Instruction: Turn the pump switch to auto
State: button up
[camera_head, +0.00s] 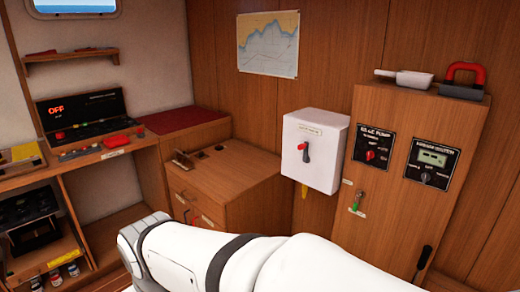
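The pump panel (374,138) is a small black plate on the front of the wooden cabinet at the right. Its title appears to read "BILGE PUMP". A red switch knob (371,155) sits low on the plate. The position marks are too small to read, so I cannot tell where the knob points. My white arm crosses the bottom of the view, below and apart from the panel. My gripper is not in view.
A second black panel (432,163) with a display sits right of the pump panel. A white box (315,150) with a red-handled switch hangs to its left. A key-like green-tagged item (356,203) and a black lever (424,258) are lower on the cabinet (395,225).

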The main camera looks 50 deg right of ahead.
aim_at(369, 154)
jog(key=z, duration=2.65)
jog(key=i, duration=1)
